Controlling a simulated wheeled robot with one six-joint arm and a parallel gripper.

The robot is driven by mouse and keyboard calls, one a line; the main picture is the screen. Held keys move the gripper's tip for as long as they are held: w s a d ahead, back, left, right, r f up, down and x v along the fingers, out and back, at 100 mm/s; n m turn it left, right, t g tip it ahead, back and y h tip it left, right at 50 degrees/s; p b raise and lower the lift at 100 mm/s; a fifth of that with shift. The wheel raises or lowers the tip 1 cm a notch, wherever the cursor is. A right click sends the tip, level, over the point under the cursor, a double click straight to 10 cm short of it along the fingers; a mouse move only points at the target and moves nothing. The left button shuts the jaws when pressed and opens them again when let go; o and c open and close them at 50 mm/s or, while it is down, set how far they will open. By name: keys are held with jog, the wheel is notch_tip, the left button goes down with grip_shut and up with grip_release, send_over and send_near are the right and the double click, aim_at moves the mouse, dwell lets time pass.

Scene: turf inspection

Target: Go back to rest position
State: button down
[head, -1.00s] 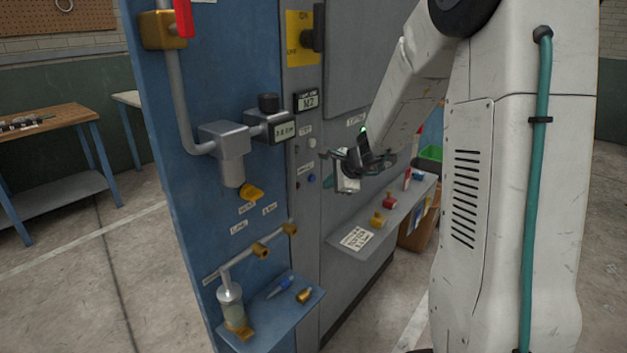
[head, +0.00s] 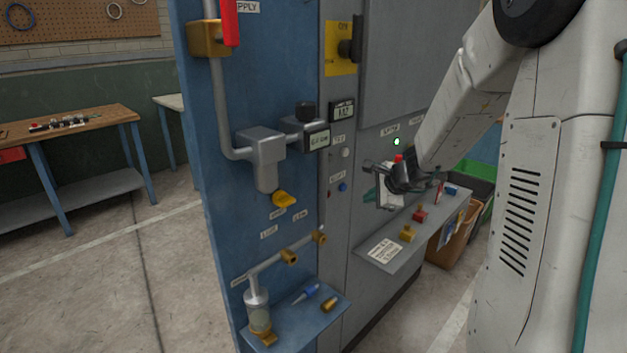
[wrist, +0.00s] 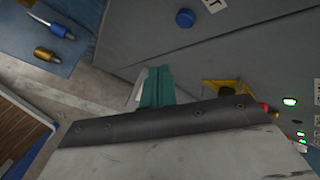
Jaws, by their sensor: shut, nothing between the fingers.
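My gripper (head: 370,195) is in front of the grey panel, right of the blue button (head: 343,187) and above the small grey shelf (head: 372,262). Its teal fingers are together with nothing between them. In the wrist view the teal fingers (wrist: 155,87) show beyond a dark bar, over grey panel and floor. My arm reaches down to it from the upper right, bent, not folded against my column.
The blue panel (head: 225,190) carries pipes, a gauge and a lower blue shelf (head: 300,322) with a blue-handled tool and a brass piece. Red and yellow knobs (head: 407,233) stand on the grey shelf. A workbench (head: 75,125) stands at left. Floor between is clear.

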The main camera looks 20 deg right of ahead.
jog(key=s+a+r+n+g+y, duration=0.2)
jog(key=s+a+n+g, duration=0.1)
jog(key=s+a+n, duration=0.4)
jog(key=s+a+r+n+g+y, duration=0.25)
jog(key=s+a+n, duration=0.25)
jog(key=s+a, duration=0.25)
jog(key=s+a+r+n+h, duration=0.1)
jog(key=s+r+n+h, duration=0.1)
jog(key=s, duration=0.4)
jog(key=s+a+r+n+g+h, duration=0.1)
jog(key=s+a+r+n, duration=0.1)
jog(key=s+n, duration=0.2)
jog(key=s+a+r+n+g+h, duration=0.1)
jog(key=s+n, duration=0.3)
jog(key=s, duration=0.4)
jog(key=shift+s+a+r+h, duration=0.25)
jog(key=shift+a+r+h, duration=0.15)
jog(key=shift+h, duration=0.45)
